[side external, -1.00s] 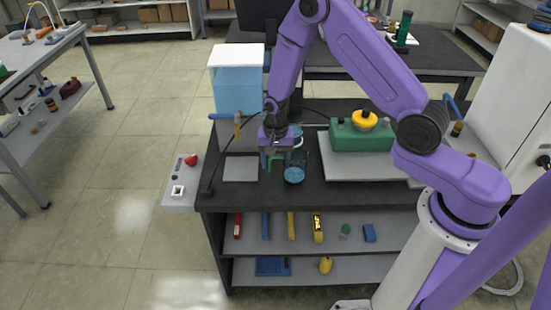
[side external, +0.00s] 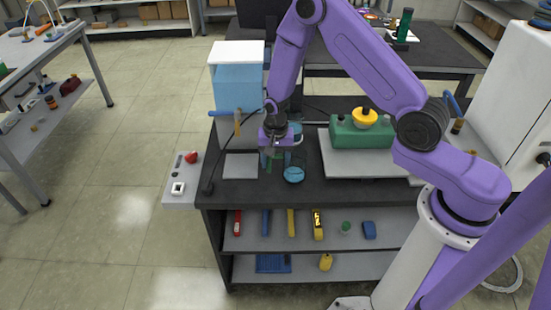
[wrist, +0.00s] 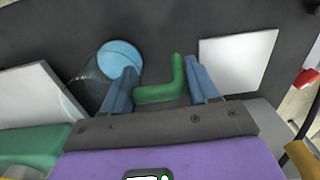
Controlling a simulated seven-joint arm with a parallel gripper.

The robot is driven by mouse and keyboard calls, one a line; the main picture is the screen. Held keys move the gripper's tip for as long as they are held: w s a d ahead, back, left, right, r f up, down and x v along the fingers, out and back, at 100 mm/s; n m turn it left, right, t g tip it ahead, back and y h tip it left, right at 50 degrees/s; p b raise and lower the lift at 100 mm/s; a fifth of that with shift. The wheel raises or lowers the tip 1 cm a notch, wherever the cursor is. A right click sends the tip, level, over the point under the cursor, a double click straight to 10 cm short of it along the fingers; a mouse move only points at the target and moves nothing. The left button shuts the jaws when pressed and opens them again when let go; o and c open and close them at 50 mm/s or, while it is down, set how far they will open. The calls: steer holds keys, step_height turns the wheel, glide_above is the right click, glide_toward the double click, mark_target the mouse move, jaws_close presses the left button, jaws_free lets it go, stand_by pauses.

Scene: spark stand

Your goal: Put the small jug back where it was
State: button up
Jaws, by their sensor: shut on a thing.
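My gripper (wrist: 162,88) points down over the dark bench, its two blue fingers on either side of a green L-shaped piece (wrist: 177,84). The piece spans from finger to finger and looks like the handle of the small jug; where it joins is hidden behind the left finger. Just left of that finger is a dark, see-through body with a blue round face (wrist: 118,57), which I take as the jug. In the side view the blue round face (side external: 294,174) shows below and right of my gripper (side external: 274,152). I cannot tell whether its base touches the bench.
A light square plate (side external: 241,167) lies on the bench to the left. A green block with a yellow knob (side external: 361,133) stands on a pale board at right. A blue tank (side external: 238,90) and a blue-handled tap (side external: 227,113) are behind left. Bare bench lies in front.

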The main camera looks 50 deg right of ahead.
steer(key=o, duration=1.6)
steer(key=shift+f, duration=0.1)
steer(key=shift+o, duration=0.2)
step_height(320, 180, up, 17)
steer(key=s+a+r+n, duration=0.3)
steer(key=s+n, duration=0.2)
steer(key=s, duration=0.2)
steer(key=s+a+r+n, duration=0.2)
steer(key=s+r+n, duration=0.1)
steer(key=s+n, duration=0.35)
steer(key=s+d+r+n, duration=0.1)
steer(key=s+d+n, duration=0.1)
steer(key=s+n, duration=0.3)
steer(key=s+d+r+n, duration=0.1)
steer(key=s+n, duration=0.4)
steer(key=s, duration=0.7)
steer(key=shift+d, duration=0.35)
